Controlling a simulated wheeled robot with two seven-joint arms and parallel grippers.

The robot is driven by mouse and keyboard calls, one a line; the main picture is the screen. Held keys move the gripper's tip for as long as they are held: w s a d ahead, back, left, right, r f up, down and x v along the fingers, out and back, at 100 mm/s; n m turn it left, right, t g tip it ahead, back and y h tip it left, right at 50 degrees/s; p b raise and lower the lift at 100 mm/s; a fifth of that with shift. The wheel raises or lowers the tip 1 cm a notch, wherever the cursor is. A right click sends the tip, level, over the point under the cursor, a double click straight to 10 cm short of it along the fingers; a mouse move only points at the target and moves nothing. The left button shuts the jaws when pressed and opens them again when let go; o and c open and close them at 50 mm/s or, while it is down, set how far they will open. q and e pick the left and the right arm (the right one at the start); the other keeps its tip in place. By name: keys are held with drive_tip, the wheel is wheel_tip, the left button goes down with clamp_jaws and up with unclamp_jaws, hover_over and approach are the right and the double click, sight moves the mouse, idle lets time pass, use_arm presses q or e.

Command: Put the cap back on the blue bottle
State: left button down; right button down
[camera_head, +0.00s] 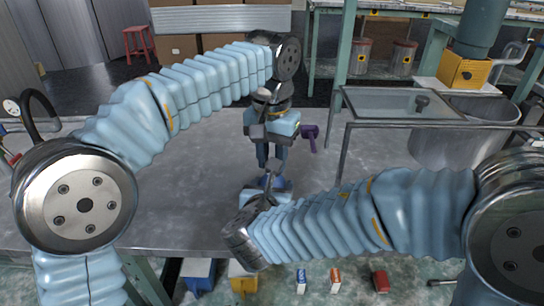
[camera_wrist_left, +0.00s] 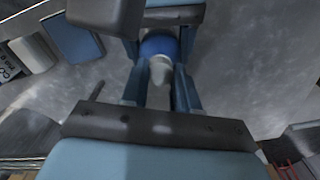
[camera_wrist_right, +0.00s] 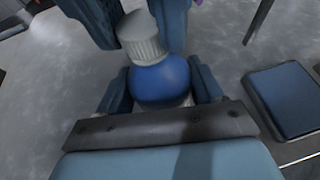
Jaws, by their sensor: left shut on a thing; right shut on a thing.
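The blue bottle (camera_wrist_right: 160,82) is between the fingers of my right gripper (camera_wrist_right: 160,90), which is shut on it. The white ribbed cap (camera_wrist_right: 142,38) is at the bottle's top, between the fingers of my left gripper (camera_wrist_left: 160,88), which is shut on it. The cap also shows in the left wrist view (camera_wrist_left: 160,70), with the blue bottle (camera_wrist_left: 158,45) beyond it. Cap and bottle look very close or touching; I cannot tell whether the cap is seated. In the head view, my left gripper (camera_head: 268,160) points down above my right gripper (camera_head: 270,182), and they hide bottle and cap.
The grey table (camera_head: 180,205) is mostly clear around the grippers. A purple object (camera_head: 310,136) stands just right of the left gripper. A glass-topped frame (camera_head: 385,103) and a metal bin (camera_head: 470,110) are at the right. Small boxes (camera_head: 335,280) are below the front edge.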

use_arm(q)
drive_tip(key=c, duration=0.8)
unclamp_jaws()
drive_tip(key=shift+r, duration=0.1)
wheel_tip(320, 180, up, 7)
drive_tip(key=shift+r, duration=0.15)
use_arm(e)
drive_tip(key=shift+c, duration=0.4)
unclamp_jaws()
drive_tip(key=v, duration=1.4)
